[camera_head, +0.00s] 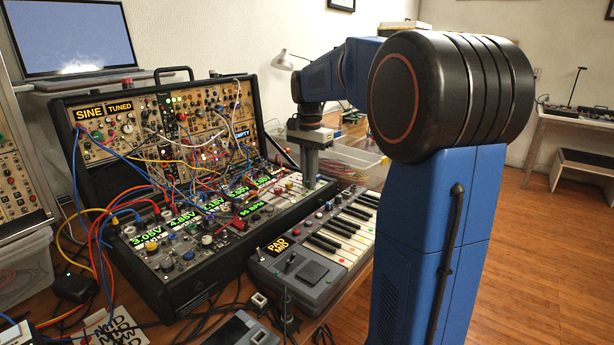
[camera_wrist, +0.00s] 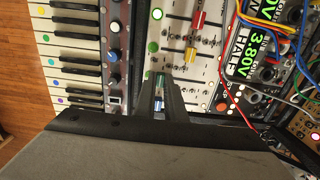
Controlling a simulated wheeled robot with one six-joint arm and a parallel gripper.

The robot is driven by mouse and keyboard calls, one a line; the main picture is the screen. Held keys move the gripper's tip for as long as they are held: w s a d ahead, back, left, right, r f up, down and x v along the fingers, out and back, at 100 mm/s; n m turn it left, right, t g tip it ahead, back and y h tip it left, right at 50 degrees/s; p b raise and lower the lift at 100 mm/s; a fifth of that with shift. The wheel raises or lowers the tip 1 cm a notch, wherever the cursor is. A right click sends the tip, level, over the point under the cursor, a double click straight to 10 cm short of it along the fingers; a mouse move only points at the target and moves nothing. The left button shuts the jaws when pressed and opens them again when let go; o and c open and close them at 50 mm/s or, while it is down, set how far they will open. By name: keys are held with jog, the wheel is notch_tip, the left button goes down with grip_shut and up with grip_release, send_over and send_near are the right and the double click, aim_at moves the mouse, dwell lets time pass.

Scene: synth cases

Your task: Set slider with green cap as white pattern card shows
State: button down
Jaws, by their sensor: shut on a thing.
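My gripper (camera_head: 310,181) reaches down to the pale slider panel (camera_wrist: 208,72) at the right end of the synth case. In the wrist view my gripper (camera_wrist: 160,82) is shut on the slider with the green cap. The fingers hide most of that cap, with only a hint of green between the tips. A red slider cap (camera_wrist: 190,55) and a yellow slider cap (camera_wrist: 197,18) stand beside it on the same panel. A white card with black lettering (camera_head: 106,328) lies at the lower left; I cannot tell whether it is the pattern card.
A keyboard (camera_head: 340,229) with coloured dots on its keys lies beside the case. Patch cables (camera_head: 100,225) hang over the left modules. A clear bin (camera_head: 352,157) stands behind.

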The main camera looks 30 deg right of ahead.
jog(key=shift+s, duration=0.1)
jog(key=c, duration=1.8)
grip_release()
